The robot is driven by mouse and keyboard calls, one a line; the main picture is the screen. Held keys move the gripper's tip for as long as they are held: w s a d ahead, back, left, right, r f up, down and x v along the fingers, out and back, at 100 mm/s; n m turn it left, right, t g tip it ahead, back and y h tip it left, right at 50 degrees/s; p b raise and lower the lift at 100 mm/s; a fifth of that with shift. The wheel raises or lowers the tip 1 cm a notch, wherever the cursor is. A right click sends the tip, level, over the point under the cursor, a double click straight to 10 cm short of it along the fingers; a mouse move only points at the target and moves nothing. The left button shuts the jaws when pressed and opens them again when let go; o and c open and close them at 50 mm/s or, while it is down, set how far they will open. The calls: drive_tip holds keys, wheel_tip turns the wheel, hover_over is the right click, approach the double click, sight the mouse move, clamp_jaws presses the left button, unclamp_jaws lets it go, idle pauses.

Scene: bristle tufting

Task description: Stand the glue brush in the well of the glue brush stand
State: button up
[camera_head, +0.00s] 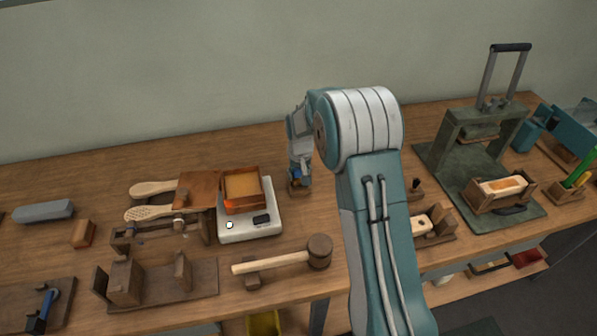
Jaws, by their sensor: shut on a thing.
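My gripper (298,176) points down over the back middle of the bench, just right of the white scale. It is shut on the glue brush, which is mostly hidden by the fingers at this size. A small brown wooden block (298,189), which looks like the glue brush stand, sits on the bench directly below the fingertips. Its well is hidden, and I cannot tell whether the brush is inside it, touching it or above it.
The white scale (249,231) carries an orange-brown tray (242,188). A mallet (285,261) lies in front, and two pale brushes lie left. A dark green press (483,140) stands right. My forearm hides the bench middle. Bare bench lies behind the scale.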

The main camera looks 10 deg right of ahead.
drive_tip(key=shift+f, duration=1.4)
idle(0.4)
drive_tip(key=o, duration=1.2)
drive_tip(key=shift+o, duration=0.2)
drive_tip(key=shift+r, duration=3.5)
